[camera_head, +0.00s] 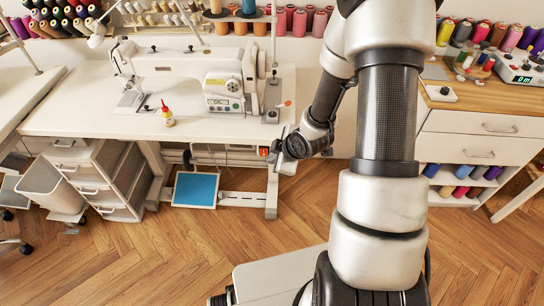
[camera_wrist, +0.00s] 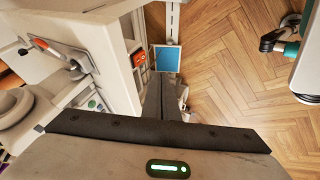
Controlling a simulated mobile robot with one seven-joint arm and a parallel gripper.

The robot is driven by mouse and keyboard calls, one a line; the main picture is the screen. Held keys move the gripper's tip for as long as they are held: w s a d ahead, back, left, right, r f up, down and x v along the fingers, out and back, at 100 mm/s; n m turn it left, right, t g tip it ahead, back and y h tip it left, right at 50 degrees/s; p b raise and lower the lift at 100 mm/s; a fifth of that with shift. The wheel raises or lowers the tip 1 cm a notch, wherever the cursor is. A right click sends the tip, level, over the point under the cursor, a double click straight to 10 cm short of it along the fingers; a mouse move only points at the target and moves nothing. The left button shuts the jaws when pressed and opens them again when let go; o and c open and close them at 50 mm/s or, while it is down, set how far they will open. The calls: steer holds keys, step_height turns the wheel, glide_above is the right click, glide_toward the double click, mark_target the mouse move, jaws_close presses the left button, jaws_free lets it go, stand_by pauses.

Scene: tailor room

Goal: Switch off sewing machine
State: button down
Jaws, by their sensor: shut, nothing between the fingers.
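The white sewing machine (camera_head: 185,72) stands on a white table at the left of the head view. A small box with a red-orange switch (camera_head: 264,152) is under the table's front edge at the right end. The switch also shows in the wrist view (camera_wrist: 138,60), but its position, on or off, is too small to tell. My gripper (camera_head: 274,150) is shut and empty beside the switch box, at the table's right end. In the wrist view its fingers (camera_wrist: 154,84) are together, just below and right of the switch. I cannot tell whether they touch the box.
The white table (camera_head: 60,115) lies above and left of my gripper. A blue foot pedal (camera_head: 195,189) is below it. A drawer cabinet (camera_head: 470,140) stands at the right. A small bottle with a red tip (camera_head: 167,118) is on the table.

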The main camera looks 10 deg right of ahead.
mark_target(266, 155)
steer(key=shift+w+a+f+b, duration=0.15)
steer(key=shift+w+f+b, duration=0.25)
steer(key=shift+w+f, duration=1.55)
steer(key=shift+w+a+f+b, duration=0.1)
steer(key=shift+w+f+b, duration=0.25)
steer(key=shift+w+f, duration=1.6)
steer(key=shift+w+r, duration=0.15)
steer(key=shift+r, duration=0.05)
